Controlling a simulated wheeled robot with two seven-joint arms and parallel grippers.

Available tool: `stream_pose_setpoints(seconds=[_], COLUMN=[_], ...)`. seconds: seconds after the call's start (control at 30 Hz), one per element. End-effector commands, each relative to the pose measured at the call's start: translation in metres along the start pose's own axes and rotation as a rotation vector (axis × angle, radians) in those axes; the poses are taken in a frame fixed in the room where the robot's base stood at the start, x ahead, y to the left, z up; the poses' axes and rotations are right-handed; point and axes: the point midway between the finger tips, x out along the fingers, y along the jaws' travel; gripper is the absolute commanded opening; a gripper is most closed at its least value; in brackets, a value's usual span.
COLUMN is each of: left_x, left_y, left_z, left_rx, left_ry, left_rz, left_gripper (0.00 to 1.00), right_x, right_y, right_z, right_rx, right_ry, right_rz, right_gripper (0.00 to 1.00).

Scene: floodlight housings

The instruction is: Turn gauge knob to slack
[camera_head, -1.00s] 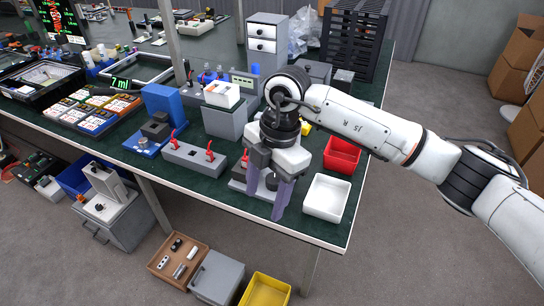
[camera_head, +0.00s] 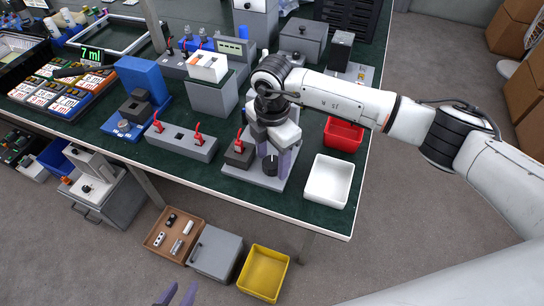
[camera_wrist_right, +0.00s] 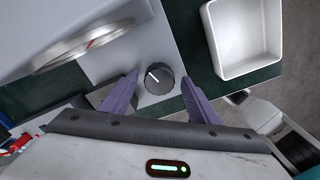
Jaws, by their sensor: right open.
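The black gauge knob (camera_wrist_right: 159,78) sits on a light grey plate (camera_wrist_right: 110,68), its white mark pointing to the upper left. A round gauge (camera_wrist_right: 84,45) with a red needle is beside it, seen at a steep angle. In the head view the knob (camera_head: 270,168) is partly covered by my right gripper (camera_head: 277,160). My right gripper's purple fingers (camera_wrist_right: 160,97) are open, one on each side of the knob, with gaps showing. My left gripper (camera_head: 180,293) shows only its fingertips at the bottom edge; they stand apart.
A white tray (camera_head: 329,183) and a red bin (camera_head: 343,134) stand close to the right of the plate. A grey box with red levers (camera_head: 181,141) is to the left. The table's front edge is near.

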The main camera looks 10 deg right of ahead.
Motion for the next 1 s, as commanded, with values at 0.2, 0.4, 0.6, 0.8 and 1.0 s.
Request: stream_pose_setpoints(seconds=[0.2,0.4,0.6,0.8,1.0], left_x=[0.001,0.001,0.000,0.001,0.005], left_y=[-0.001,-0.001,-0.001,-0.001,-0.001], left_z=[-0.009,-0.008,-0.004,0.000,0.005], left_rx=[0.002,0.002,0.001,0.000,0.000], left_ry=[0.018,0.015,0.008,0.002,0.000], left_rz=[-0.001,-0.001,-0.001,-0.001,-0.002], left_gripper=[0.31,0.31,0.31,0.31,0.31], right_x=[0.004,0.004,0.003,0.004,0.005], right_y=[0.000,0.000,0.000,0.000,0.000], right_z=[0.000,0.000,0.000,0.000,-0.001], right_rx=[-0.001,-0.001,-0.001,-0.021,-0.102], right_ry=[0.000,0.000,0.001,0.001,0.001], right_rz=[0.000,0.000,0.000,0.000,0.000], right_gripper=[0.55,0.40,0.14,0.14,0.14])
